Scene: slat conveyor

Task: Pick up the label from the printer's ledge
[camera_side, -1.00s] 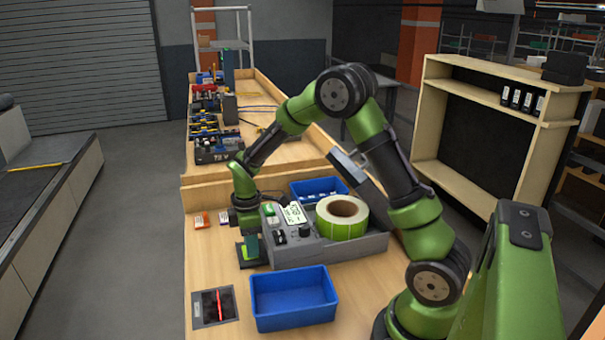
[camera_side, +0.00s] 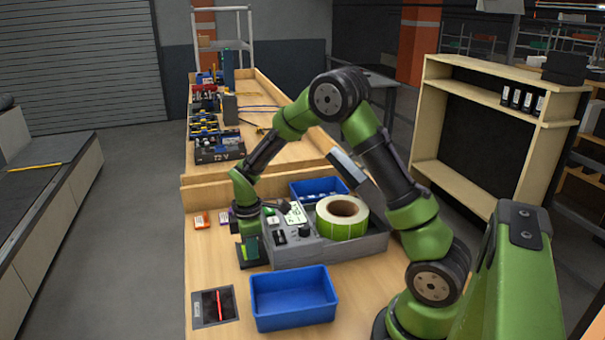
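The grey label printer (camera_side: 318,250) sits on the wooden bench with a large roll of green labels (camera_side: 343,230) on its right. A dark ledge (camera_side: 251,262) sticks out at its left end. A small green patch (camera_side: 250,247) shows at this ledge and may be the label; it is too small to be sure. My gripper (camera_side: 246,231) is at the printer's left end, just above the ledge. Its fingers are small, dark and hard to separate from the printer, so I cannot see whether they are open or touching anything.
A blue bin (camera_side: 293,299) stands in front of the printer and another (camera_side: 318,187) behind it. A dark pad with a red line (camera_side: 215,307) lies at front left. Bench near the pad is clear.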

